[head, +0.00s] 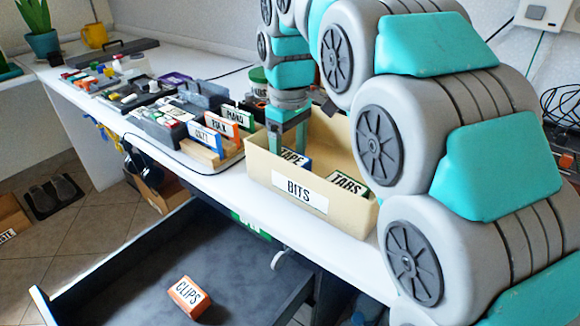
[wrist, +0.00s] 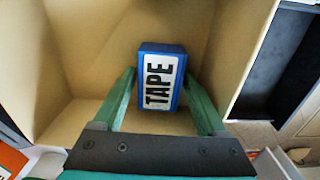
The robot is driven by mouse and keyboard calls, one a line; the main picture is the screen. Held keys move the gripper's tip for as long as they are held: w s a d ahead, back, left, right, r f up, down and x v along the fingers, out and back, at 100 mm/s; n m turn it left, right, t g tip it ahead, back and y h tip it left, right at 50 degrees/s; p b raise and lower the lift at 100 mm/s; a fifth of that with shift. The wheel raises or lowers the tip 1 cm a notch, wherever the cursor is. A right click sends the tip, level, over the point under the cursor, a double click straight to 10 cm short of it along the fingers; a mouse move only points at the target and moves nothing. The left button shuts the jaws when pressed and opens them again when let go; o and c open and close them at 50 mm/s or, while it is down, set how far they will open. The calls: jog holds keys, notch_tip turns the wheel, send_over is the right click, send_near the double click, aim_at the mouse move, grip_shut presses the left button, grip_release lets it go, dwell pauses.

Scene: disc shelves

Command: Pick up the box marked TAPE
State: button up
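The blue box marked TAPE (head: 294,158) stands inside the cream bin marked BITS (head: 262,169) on the white counter. In the wrist view the TAPE box (wrist: 162,78) faces me with its white label, between the two green fingers. My gripper (wrist: 160,74) is open, reaching down into the bin, with one fingertip on each side of the box. The tips look very close to its sides; I cannot tell whether they touch. In the head view my gripper (head: 287,145) partly hides the box.
A green box marked TABS (head: 348,184) is in the same bin. To the left, a tray holds several labelled boxes, including an orange-edged one (head: 222,127). An open grey drawer below holds a CLIPS box (head: 189,297). The bin walls surround my fingers.

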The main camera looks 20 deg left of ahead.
jog(key=c, duration=1.1)
jog(key=shift+o, duration=0.2)
jog(key=shift+r, duration=0.1)
